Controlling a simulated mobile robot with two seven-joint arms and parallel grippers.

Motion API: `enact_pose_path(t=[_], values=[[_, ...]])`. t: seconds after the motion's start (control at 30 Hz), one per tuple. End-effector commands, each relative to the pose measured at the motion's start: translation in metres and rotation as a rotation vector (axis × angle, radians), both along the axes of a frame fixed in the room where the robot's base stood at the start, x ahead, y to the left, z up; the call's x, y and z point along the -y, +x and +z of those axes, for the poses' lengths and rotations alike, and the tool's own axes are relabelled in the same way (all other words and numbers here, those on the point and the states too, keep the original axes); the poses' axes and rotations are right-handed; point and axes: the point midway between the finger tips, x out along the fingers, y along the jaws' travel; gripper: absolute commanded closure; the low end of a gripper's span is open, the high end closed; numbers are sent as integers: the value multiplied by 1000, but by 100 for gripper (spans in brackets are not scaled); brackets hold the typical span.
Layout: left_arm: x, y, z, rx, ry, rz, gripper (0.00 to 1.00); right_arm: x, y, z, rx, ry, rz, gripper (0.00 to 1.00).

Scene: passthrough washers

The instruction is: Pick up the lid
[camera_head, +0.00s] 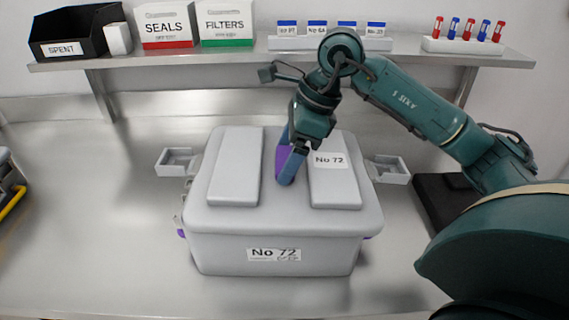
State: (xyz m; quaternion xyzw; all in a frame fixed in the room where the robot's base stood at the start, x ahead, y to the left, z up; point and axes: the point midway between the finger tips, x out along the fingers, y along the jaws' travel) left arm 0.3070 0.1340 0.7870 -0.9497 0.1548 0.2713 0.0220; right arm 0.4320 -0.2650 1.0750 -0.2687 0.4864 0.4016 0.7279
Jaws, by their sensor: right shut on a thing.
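A grey box labelled No 72 (272,256) stands in the middle of the steel bench. Its grey lid (234,168) sits on top, with two raised pads and a No 72 tag on the right pad. My right gripper (284,170) reaches down from above at the middle of the lid, between the pads. It is shut on a purple part (281,155) there, which looks like the lid's handle; the fingers hide some of it. The lid appears seated on the box. My left gripper is not in view.
Small open grey trays flank the box at left (176,162) and right (388,170). A shelf (240,51) behind holds a black SPENT bin (75,35), SEALS and FILTERS boxes, and small vials.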

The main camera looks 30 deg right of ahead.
Motion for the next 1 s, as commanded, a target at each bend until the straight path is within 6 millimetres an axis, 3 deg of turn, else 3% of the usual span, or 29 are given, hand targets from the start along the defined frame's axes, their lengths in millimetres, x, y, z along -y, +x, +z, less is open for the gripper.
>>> enact_pose_path(t=[0.17,0.57,1.0], values=[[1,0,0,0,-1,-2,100,0,1,2,5,3,-1,66],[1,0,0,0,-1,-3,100,0,1,12,7,3,-1,66],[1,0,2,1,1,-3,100,-1,1,83,8,3,1,66]])
